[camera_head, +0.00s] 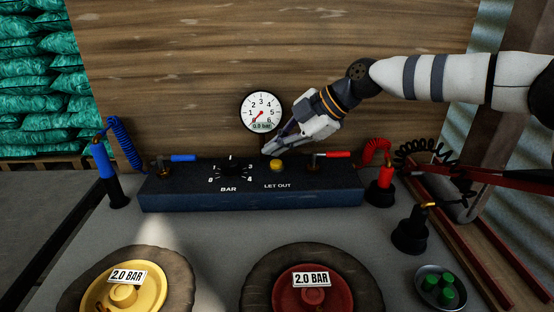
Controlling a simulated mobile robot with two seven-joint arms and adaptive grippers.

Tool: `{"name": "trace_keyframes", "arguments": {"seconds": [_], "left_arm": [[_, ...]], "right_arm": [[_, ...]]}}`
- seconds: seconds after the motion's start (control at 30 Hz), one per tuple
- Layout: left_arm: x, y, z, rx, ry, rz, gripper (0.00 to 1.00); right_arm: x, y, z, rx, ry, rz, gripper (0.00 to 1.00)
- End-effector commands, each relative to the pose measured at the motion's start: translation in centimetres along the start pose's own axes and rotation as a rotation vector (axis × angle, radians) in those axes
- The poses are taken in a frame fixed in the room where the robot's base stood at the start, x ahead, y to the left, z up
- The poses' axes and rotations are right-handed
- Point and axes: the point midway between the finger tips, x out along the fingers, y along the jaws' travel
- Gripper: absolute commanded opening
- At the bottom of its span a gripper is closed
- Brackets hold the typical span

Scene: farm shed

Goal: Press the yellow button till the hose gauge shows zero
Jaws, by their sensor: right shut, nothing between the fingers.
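The yellow button (277,164) sits on top of the dark blue control box (180,198), above the "LET OUT" label. The round white hose gauge (261,111) stands behind the box. Its red needle points to the lower left, and its small readout looks like 0.9 bar, though the last digit is hard to read. My right gripper (267,150) is shut and empty. Its fingertips point down and left, just behind and to the left of the button. I cannot tell whether they touch it. My left gripper is not in view.
The box carries a BAR dial (231,169), a blue lever (183,158) and a red lever (338,154). A yellow-hubbed wheel (92,297) and a red-hubbed wheel (282,294), both tagged 2.0 BAR, lie in front. A bowl with green caps (461,274) is at right.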

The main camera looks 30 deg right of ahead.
Motion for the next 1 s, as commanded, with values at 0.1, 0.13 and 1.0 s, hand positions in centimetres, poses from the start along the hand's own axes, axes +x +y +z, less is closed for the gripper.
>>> {"name": "trace_keyframes", "arguments": {"seconds": [0.1,0.13,1.0], "left_arm": [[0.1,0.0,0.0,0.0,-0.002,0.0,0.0],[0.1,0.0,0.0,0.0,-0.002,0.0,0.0],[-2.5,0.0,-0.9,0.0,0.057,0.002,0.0]], "right_arm": [[0.1,-0.1,0.1,0.001,0.0,-0.002,0.0],[0.1,-0.1,0.1,0.001,0.0,-0.002,0.0],[-3.4,2.5,-2.4,0.001,0.0,-0.001,0.0]]}}
